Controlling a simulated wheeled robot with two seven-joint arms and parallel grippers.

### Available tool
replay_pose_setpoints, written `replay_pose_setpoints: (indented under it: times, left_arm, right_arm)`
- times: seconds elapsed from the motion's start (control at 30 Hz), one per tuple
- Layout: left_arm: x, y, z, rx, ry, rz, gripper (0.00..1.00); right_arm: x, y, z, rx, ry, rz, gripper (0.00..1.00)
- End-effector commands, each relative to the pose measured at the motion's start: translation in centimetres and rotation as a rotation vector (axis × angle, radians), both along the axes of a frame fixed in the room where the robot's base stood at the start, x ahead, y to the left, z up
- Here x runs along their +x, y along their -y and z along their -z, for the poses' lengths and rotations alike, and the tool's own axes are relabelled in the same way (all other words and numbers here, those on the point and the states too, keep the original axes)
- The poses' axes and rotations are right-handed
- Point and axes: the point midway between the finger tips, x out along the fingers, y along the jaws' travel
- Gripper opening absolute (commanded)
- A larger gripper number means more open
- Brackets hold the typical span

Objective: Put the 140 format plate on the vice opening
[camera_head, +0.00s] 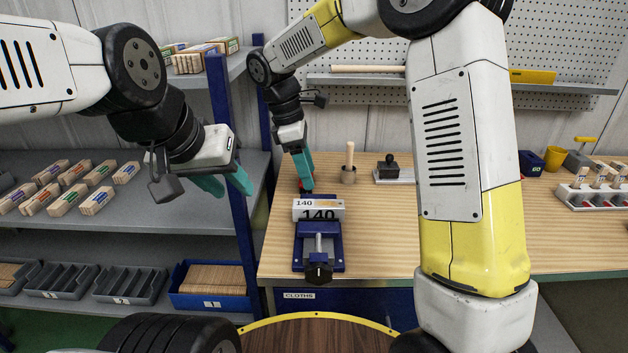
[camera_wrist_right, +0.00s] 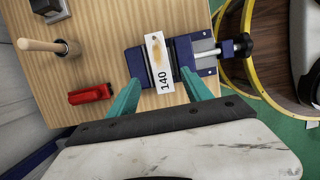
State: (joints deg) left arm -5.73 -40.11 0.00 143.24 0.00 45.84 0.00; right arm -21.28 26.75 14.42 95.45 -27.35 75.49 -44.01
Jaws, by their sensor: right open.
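The 140 format plate (camera_head: 318,205) is a pale block marked 140. It lies across the jaws of the blue vice (camera_head: 335,262) on the bench. In the right wrist view the plate (camera_wrist_right: 156,52) lies across the vice (camera_wrist_right: 134,60), with its 140 end towards me. My right gripper (camera_head: 303,182) is behind the plate in the head view. In its wrist view the right gripper (camera_wrist_right: 160,80) is open, with its teal fingertips on either side of the plate's near end and gaps between. My left gripper (camera_head: 227,186) is open and empty, left of the bench.
A red object (camera_wrist_right: 90,94) lies on the bench near the vice. A wooden-handled tool in a holder (camera_head: 349,172) and a black stamp (camera_head: 390,168) stand further back. Shelves with boxed sticks (camera_head: 98,200) and grey trays (camera_head: 130,284) are at left.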

Motion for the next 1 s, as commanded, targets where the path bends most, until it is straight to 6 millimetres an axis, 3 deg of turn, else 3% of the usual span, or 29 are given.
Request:
replay_pose_setpoints:
  times: [0.1, 0.27, 0.43, 0.7, 0.9, 1.0]
  left_arm:
    - [0.0, 0.0, 0.0, 0.0, 0.0, 0.0, 0.36]
    - [0.0, 0.0, 0.0, 0.0, 0.0, 0.0, 0.36]
    - [0.0, 0.0, 0.0, 0.0, 0.0, 0.0, 0.36]
    - [0.0, 0.0, 0.0, 0.0, 0.0, 0.0, 0.36]
    - [0.0, 0.0, 0.0, 0.0, 0.0, 0.0, 0.36]
    - [0.0, 0.0, 0.0, 0.0, 0.0, 0.0, 0.36]
  right_arm:
    - [0.1, -0.5, -1.8, 0.001, 0.002, 0.0, 0.58]
    - [-0.1, -0.6, -3.1, 0.005, 0.006, 0.012, 0.58]
    - [-1.8, 2.4, -5.5, 0.067, 0.077, 0.154, 0.58]
    - [-8.9, 10.4, -9.3, 0.308, 0.279, 0.662, 0.58]
    - [-14.7, 14.5, -9.7, 0.531, 0.404, 1.061, 0.58]
    - [-17.0, 15.6, -9.3, 0.636, 0.445, 1.225, 0.58]
